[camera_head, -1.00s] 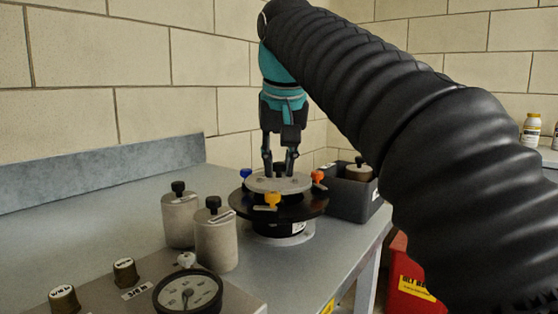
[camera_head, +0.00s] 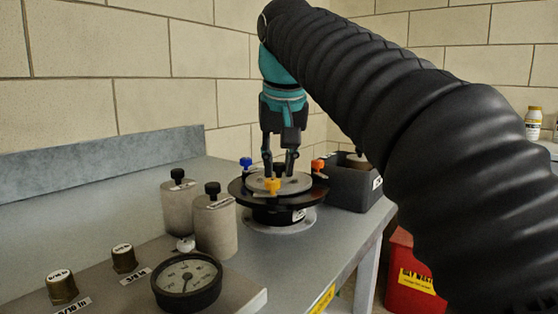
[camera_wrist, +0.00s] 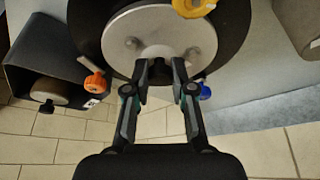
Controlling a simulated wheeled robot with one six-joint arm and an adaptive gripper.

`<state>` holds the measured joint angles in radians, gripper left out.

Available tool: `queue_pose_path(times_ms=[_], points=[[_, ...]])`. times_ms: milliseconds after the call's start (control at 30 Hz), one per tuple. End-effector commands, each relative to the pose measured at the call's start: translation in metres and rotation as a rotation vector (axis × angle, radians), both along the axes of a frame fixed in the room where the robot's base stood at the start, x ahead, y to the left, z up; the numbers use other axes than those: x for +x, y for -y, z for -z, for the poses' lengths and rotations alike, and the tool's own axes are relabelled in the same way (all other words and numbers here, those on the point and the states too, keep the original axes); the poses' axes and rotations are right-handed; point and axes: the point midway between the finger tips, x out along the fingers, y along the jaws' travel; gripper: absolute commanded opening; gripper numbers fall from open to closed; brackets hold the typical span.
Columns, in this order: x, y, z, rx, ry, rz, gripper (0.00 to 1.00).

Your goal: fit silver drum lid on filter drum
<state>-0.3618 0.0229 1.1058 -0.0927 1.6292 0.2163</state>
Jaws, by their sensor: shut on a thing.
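The silver drum lid (camera_head: 295,185) is a flat grey disc with a dark knob at its centre. My gripper (camera_head: 279,173) points straight down and is shut on the lid's knob; its two fingers also show in the wrist view (camera_wrist: 160,88). The filter drum (camera_head: 272,216) is black with a wide round flange, and stands on a pale round base on the bench. The lid lies level within the flange, at or very close to the drum top; any small gap cannot be seen. A blue clamp (camera_head: 245,163), an orange clamp (camera_head: 318,165) and a yellow clamp (camera_head: 272,186) surround it.
A dark open bin (camera_head: 350,190) holding a canister stands right of the drum. Two grey canisters (camera_head: 215,228) stand left of it. A gauge panel (camera_head: 187,277) is in front. A red waste bin (camera_head: 412,280) stands below the bench's right edge.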

Motion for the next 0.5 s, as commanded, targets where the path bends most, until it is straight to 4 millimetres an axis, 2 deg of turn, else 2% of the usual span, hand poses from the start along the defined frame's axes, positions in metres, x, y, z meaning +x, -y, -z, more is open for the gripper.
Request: queue_pose_path(times_ms=[267, 300, 367, 400, 500], points=[[-0.0002, 0.0000, 0.0003, 0.000, 0.001, 0.000, 0.00], [-0.0002, 0.0001, 0.0003, 0.000, 0.001, 0.000, 0.34], [-0.0001, 0.0001, 0.0004, 0.000, 0.001, 0.000, 0.49], [-0.0002, 0.0000, 0.0004, 0.000, 0.000, 0.000, 0.53], [-0.0001, 0.0000, 0.0006, 0.000, 0.000, 0.000, 0.53]])
